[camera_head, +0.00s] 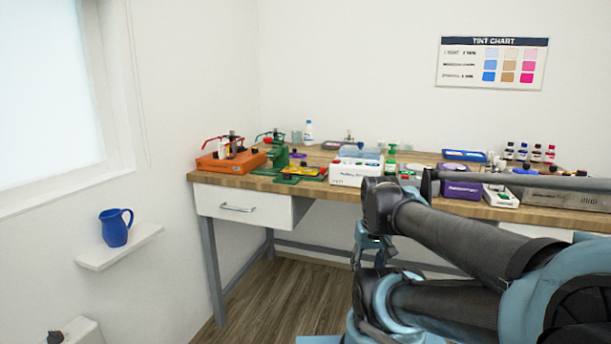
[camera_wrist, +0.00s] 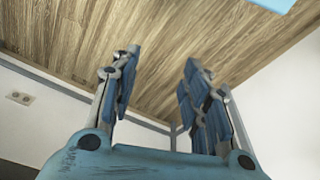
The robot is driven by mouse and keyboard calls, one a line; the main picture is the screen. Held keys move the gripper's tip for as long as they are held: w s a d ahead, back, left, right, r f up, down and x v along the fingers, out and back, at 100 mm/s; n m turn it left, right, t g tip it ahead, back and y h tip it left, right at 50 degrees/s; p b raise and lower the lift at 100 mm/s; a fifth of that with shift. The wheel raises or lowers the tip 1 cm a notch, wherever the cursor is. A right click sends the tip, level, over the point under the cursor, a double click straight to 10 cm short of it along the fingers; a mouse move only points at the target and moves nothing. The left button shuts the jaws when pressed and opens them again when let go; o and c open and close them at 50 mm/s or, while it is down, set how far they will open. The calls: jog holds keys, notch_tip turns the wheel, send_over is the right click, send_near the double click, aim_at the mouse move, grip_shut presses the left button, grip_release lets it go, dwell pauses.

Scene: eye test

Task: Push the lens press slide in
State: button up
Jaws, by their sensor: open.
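An orange device (camera_head: 229,162) with black upright parts and red-framed glasses on it sits at the left end of the workbench. A green stand-like device (camera_head: 279,157) is just to its right, with a yellow and red piece (camera_head: 305,171) by its foot. I cannot tell for sure which of these is the lens press, and no slide can be made out. My gripper (camera_wrist: 161,64) is open and empty in the wrist view, its two blue fingers apart over bare wood-grained floor. In the head view my arm hides most of its end, in front of the bench and well right of these devices.
The wooden workbench (camera_head: 200,178) has a white drawer (camera_head: 225,204) under its left end. A white box (camera_head: 352,172), a purple box (camera_head: 461,189) and several bottles stand farther right. A blue mug (camera_head: 115,228) is on a wall shelf (camera_head: 98,258). The floor (camera_head: 270,295) left of my arm is clear.

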jog(key=w+a+r+n+g, duration=0.1)
jog(key=w+a+r+n, duration=0.15)
jog(key=w+r, duration=0.85)
jog(key=w+a+r+n, duration=0.1)
jog(key=w+r+n, duration=0.3)
jog(key=w+r, duration=0.6)
jog(key=w+a+r+n+g, duration=0.1)
jog(key=w+a+r+n, duration=0.25)
jog(key=w+r, duration=0.5)
jog(key=w+a+r+n, duration=0.2)
jog(key=w+r+n, duration=0.25)
jog(key=w, duration=0.75)
jog(key=shift+m, duration=0.35)
notch_tip(320, 180, down, 17)
grip_shut()
